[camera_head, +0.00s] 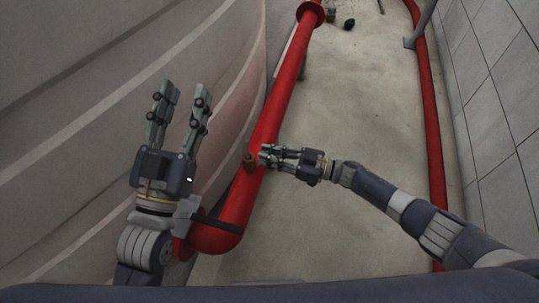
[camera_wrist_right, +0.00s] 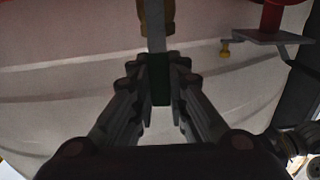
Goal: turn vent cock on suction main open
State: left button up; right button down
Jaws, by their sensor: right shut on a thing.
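The vent cock (camera_head: 249,161) is a small brass fitting on the thick red suction main (camera_head: 285,85), in the middle of the head view. In the right wrist view its brass body (camera_wrist_right: 152,14) is at the top, with a grey stem and a dark green handle (camera_wrist_right: 159,84) hanging below. My right gripper (camera_head: 265,154) reaches across the pipe from the right and is shut on the handle, which sits between its fingertips (camera_wrist_right: 159,82). The fingers hide the handle in the head view. My left gripper (camera_head: 184,90) is open and empty, left of the pipe.
A large curved grey wall (camera_head: 90,60) fills the left side. A thinner red pipe (camera_head: 432,120) runs along the tiled wall (camera_head: 495,80) on the right. The concrete floor (camera_head: 365,110) between the pipes is mostly clear, with small dark objects (camera_head: 348,23) at the far end.

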jog(key=shift+w+r, duration=0.15)
jog(key=shift+r, duration=0.05)
jog(key=c, duration=1.6)
grip_release()
jog(key=shift+o, duration=0.3)
jog(key=shift+f, duration=0.1)
jog(key=shift+d, duration=0.1)
jog(key=v, duration=1.2)
